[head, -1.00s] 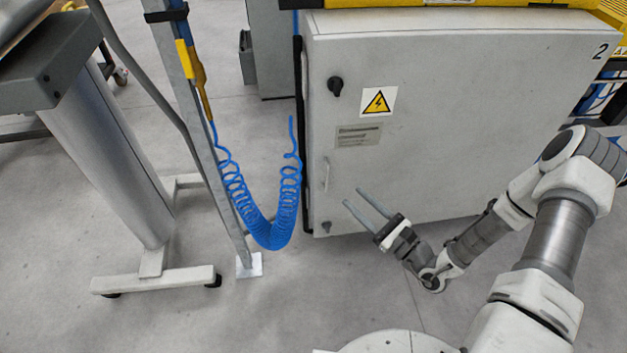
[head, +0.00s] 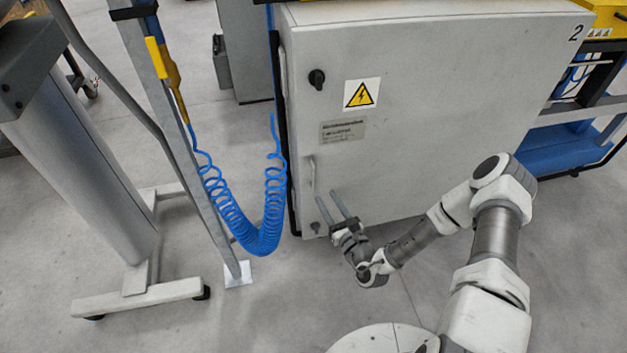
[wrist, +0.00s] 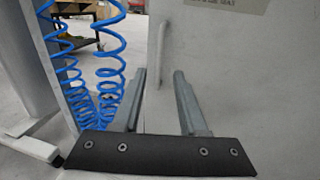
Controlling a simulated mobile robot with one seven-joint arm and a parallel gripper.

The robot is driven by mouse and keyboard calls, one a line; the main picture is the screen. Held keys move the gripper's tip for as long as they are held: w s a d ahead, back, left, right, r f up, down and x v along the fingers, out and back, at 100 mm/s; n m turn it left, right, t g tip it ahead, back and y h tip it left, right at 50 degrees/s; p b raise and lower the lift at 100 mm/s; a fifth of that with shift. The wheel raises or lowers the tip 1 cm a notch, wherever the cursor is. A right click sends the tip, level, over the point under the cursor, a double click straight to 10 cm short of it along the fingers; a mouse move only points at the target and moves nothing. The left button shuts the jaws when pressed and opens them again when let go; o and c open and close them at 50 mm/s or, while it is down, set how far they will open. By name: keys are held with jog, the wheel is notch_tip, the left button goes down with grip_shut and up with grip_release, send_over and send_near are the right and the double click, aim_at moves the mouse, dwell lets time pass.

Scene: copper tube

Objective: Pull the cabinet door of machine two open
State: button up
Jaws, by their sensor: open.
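The cabinet door (head: 420,120) of machine two is light grey, marked "2" at its upper right, and looks shut. A slim vertical handle (head: 312,174) sits near its left edge, below a label plate. The handle also shows in the wrist view (wrist: 162,42), above the fingers. My gripper (head: 330,205) is open and empty, in front of the door's lower left part. Its fingers point toward the door, a little below and right of the handle in the head view. In the wrist view the fingers (wrist: 158,85) stand apart, and the handle appears beyond them, between their lines. No contact shows.
A blue coiled hose (head: 245,215) hangs left of the cabinet beside a grey post (head: 190,150). A grey stand (head: 95,180) with a wheeled foot is farther left. A black knob (head: 317,79) and yellow warning sign (head: 362,93) are on the door. Floor in front is clear.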

aim_at(314, 179)
jog(key=b+x, duration=0.1)
jog(key=x, duration=0.8)
jog(key=shift+w+a+b, duration=0.1)
jog(key=shift+b, duration=0.25)
grip_shut()
dwell(0.9)
